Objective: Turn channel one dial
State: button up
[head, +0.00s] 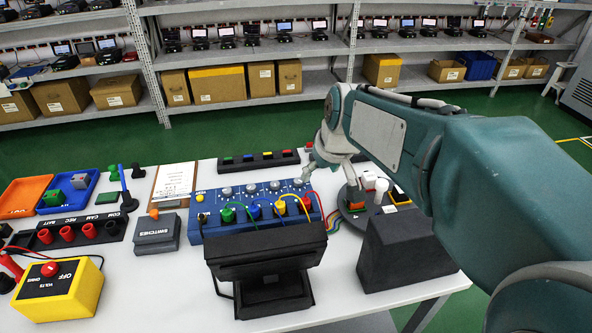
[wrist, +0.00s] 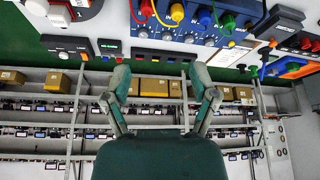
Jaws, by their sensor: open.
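A blue panel (head: 212,219) lies on the white table, with a row of grey dials along its back part. The left dial (head: 226,190) and the right dial (head: 298,183) show in the head view; channel labels are too small to read. In the wrist view, which is upside down, the panel (wrist: 195,28) is at the top, beyond the fingertips. My gripper (head: 309,176) is above the panel's right end, partly hidden by its own wrist. In the wrist view its fingers (wrist: 160,72) are apart and empty.
A dark monitor (head: 265,252) and a dark box (head: 400,248) stand in front. A black strip with coloured buttons (head: 258,161) lies behind the panel. A grey switch box (head: 156,233) and clipboard (head: 174,181) are left. A round base with white-topped parts (head: 356,206) is right.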

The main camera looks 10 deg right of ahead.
jog(key=w+f+n, duration=0.1)
jog(key=w+f, duration=0.3)
jog(key=w, duration=0.4)
jog(key=n+y, duration=0.1)
jog(key=n, duration=0.1)
send_near(298, 180)
jog(key=shift+g, duration=0.3)
jog(key=x, duration=0.9)
jog(key=shift+w, duration=0.25)
jog(key=shift+c, duration=0.3)
grip_shut()
